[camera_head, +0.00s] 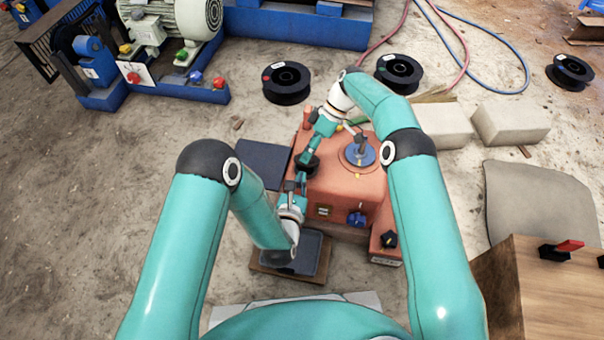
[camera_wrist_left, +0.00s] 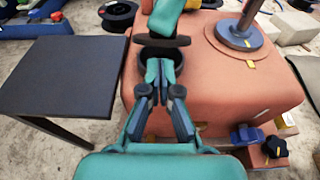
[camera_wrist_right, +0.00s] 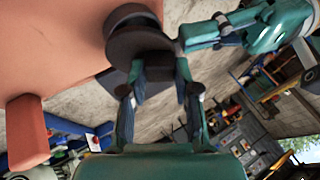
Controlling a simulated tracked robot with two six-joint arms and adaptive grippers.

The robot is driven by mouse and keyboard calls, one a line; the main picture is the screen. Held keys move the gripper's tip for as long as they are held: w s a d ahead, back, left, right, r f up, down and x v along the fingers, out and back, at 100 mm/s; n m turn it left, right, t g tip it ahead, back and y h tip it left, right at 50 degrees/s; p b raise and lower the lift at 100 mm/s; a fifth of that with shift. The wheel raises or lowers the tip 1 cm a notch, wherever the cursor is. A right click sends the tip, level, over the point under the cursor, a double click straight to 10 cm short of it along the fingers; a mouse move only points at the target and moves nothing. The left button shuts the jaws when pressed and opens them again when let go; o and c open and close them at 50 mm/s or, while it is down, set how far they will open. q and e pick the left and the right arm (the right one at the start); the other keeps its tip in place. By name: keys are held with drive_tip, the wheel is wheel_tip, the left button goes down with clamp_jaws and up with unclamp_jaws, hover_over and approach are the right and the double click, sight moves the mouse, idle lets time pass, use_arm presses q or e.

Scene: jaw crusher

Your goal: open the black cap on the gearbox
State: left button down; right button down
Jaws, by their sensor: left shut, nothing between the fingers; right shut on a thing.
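The orange gearbox (camera_head: 340,190) stands on the ground. I cannot tell whether disc and collar touch. My right gripper (camera_head: 314,148) reaches over from behind and is shut on the black cap, which also shows in the right wrist view (camera_wrist_right: 138,42). My left gripper (camera_wrist_left: 160,88) is shut and empty, its tips against or just inside the collar's near side. It also shows in the head view (camera_head: 301,180). The fingers partly hide the collar.
A dark low table (camera_wrist_left: 62,75) stands left of the gearbox. A blue disc with an upright rod (camera_head: 361,154) sits on top of the gearbox. Black spools (camera_head: 286,82), pale blocks (camera_head: 511,122) and a wooden box (camera_head: 545,290) stand around. Open ground lies at the left.

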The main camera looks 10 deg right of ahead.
sight(304, 165)
use_arm(q)
drive_tip(key=shift+x, duration=1.15)
use_arm(e)
drive_tip(key=shift+w+d, duration=0.15)
use_arm(q)
drive_tip(key=shift+w+d+r, duration=0.1)
drive_tip(key=shift+w+r, duration=0.25)
drive_tip(key=shift+r, duration=0.4)
use_arm(e)
drive_tip(key=shift+f, duration=0.1)
drive_tip(key=c, duration=0.8)
unclamp_jaws()
drive_tip(key=shift+c, duration=0.2)
